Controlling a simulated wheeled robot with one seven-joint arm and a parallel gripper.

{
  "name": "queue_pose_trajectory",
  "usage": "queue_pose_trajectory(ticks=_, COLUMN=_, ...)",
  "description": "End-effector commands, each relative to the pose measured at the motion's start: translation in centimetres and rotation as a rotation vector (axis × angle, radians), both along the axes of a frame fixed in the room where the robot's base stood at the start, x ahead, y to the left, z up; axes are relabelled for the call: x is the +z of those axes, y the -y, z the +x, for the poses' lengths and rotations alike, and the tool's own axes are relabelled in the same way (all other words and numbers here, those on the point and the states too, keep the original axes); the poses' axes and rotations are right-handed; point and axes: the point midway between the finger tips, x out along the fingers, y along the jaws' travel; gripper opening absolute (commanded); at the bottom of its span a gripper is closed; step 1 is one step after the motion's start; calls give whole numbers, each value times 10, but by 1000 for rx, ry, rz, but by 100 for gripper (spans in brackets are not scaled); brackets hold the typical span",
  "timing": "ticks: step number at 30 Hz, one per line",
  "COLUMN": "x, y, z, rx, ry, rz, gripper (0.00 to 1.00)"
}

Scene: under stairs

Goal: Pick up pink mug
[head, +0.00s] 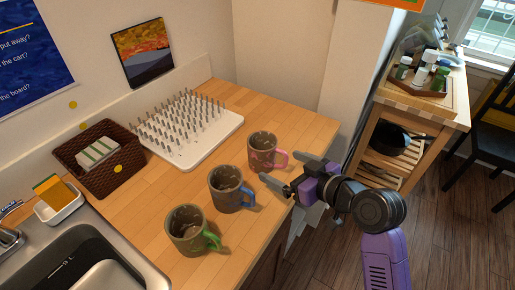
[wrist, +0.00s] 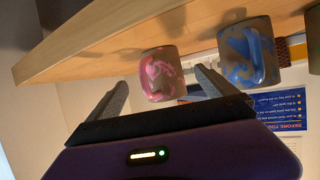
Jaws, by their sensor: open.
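The pink mug (head: 263,151) is grey-brown with pink patches and a pink handle. It stands upright on the wooden counter, the farthest of three mugs, with its handle toward the right. My gripper (head: 277,173) is open and empty at the counter's front edge, just right of and in front of the mug. In the wrist view the pink mug (wrist: 161,74) appears upside down, ahead of and between the fingers of my gripper (wrist: 160,90), its handle facing the camera. I cannot tell whether a finger touches it.
A blue-handled mug (head: 230,188) and a green-handled mug (head: 188,229) stand on the counter (head: 150,222) to the left. A white drying rack (head: 187,128) and a brown basket (head: 112,174) are behind. The sink (head: 85,265) is at lower left. A wooden cart (head: 424,108) stands at right.

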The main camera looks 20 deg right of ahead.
Motion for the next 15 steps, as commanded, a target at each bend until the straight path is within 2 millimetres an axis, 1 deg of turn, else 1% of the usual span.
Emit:
queue_pose_trajectory(ticks=3, x=3, y=-2, z=7, rx=14, ry=1, rz=1, gripper=96)
queue_pose_trajectory(ticks=11, x=-6, y=-11, z=29, rx=14, ry=1, rz=0, gripper=96)
queue_pose_trajectory(ticks=15, x=-9, y=-18, z=45, rx=15, ry=1, rz=0, gripper=96)
